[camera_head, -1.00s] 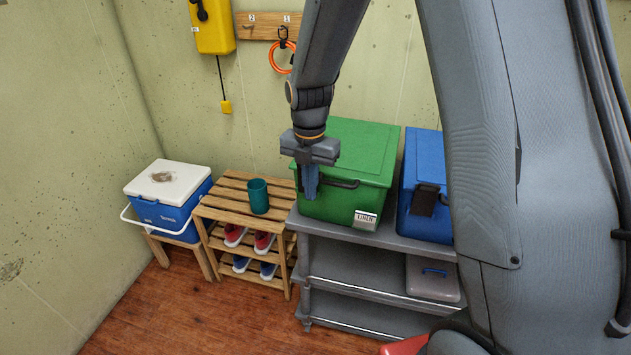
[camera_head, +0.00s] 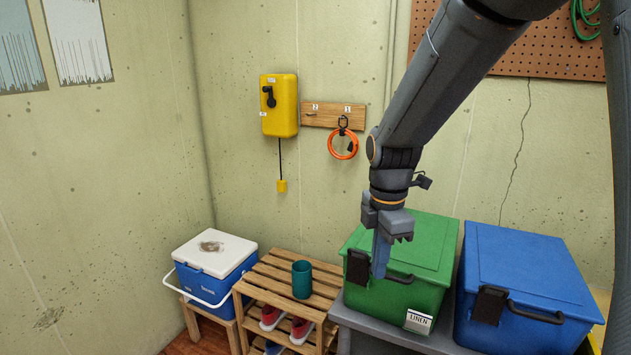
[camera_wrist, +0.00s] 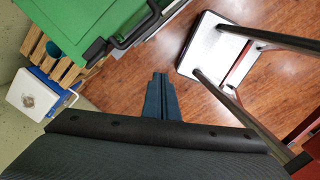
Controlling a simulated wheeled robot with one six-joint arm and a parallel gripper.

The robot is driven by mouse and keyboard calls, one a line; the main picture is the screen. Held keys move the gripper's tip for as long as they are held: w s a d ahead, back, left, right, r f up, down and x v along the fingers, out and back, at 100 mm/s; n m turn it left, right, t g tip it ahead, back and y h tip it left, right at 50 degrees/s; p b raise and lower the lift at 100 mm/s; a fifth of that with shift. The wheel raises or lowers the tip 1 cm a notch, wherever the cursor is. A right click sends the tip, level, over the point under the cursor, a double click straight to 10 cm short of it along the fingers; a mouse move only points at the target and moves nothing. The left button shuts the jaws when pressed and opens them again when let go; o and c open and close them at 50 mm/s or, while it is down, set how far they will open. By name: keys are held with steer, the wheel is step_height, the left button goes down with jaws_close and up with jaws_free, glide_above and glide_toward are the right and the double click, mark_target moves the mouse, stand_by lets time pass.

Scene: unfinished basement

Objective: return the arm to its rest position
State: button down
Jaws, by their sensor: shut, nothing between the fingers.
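My gripper (camera_head: 380,256) hangs pointing down in front of the green box (camera_head: 436,238) in the head view. Its fingers are together and hold nothing. In the wrist view my gripper (camera_wrist: 160,82) shows as two closed blue-grey fingers over the wooden floor (camera_wrist: 130,88). The green box (camera_wrist: 75,22) is at the upper left there. I cannot tell from the head view how far the fingertips stand from the box front.
A blue box (camera_head: 525,275) stands right of the green one on a grey cart (camera_head: 385,336). A slatted rack (camera_head: 268,275) holds a teal cup (camera_head: 301,279). A cooler (camera_head: 214,272) is at left. A white-topped stool (camera_wrist: 208,48) stands on the floor.

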steer(key=s+d+f+m, duration=0.2)
steer(key=s+m, duration=0.4)
steer(key=m, duration=0.4)
steer(key=s+d+f+m+t, duration=0.1)
steer(key=s+f+m, duration=0.3)
steer(key=m, duration=0.6)
steer(key=shift+s+d+m+b, duration=0.3)
steer(key=shift+s+d+b, duration=0.1)
steer(key=shift+s+d, duration=0.55)
